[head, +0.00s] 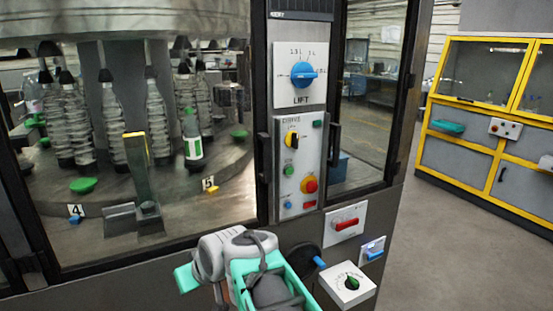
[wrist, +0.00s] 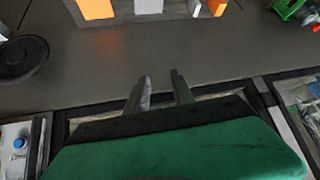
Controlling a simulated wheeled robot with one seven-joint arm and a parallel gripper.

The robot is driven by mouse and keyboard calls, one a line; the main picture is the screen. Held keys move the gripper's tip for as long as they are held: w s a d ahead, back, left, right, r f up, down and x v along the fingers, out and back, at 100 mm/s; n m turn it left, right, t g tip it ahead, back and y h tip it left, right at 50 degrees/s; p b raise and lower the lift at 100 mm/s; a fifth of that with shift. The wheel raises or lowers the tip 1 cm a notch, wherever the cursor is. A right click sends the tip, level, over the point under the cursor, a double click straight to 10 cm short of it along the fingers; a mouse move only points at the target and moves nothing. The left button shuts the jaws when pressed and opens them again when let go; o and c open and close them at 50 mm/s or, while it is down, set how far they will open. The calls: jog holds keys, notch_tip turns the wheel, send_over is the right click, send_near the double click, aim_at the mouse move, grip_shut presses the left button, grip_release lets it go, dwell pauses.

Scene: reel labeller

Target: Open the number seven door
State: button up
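A machine with framed glass doors fills the left and middle of the head view. The large left door (head: 120,262) shows bottles behind its glass, with number tags 4 (head: 76,211) and 5 (head: 208,184) inside. A narrower glass door (head: 362,110) stands right of the control panel, with a dark vertical handle (head: 335,145) at its left edge. I see no number seven on either door. Both look shut. My gripper (wrist: 160,82) shows in the wrist view with two grey fingers apart, nothing between them. It is not clear in the head view, where my arm shows low in the middle.
The control panel (head: 298,165) has knobs and buttons, with a blue LIFT dial (head: 303,74) above.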

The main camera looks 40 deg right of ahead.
jog(key=w+d+r+m+t+h, duration=0.1)
jog(key=w+d+r+t, duration=0.3)
jog(key=d, duration=0.4)
jog(key=m+t+h+b, duration=0.1)
jog(key=m+t+h, duration=0.1)
jog(key=t+h, duration=0.25)
send_near(268, 156)
jog(key=x, duration=0.3)
jog(key=shift+t, duration=0.45)
jog(key=x, duration=0.3)
jog(key=p+x, duration=0.1)
jog(key=x, duration=0.3)
jog(key=shift+f+p, duration=0.2)
jog(key=shift+p, duration=0.1)
jog(key=shift+w+d+f, duration=0.1)
jog(key=shift+w+d, duration=0.05)
jog(key=shift+w, duration=0.15)
grip_shut()
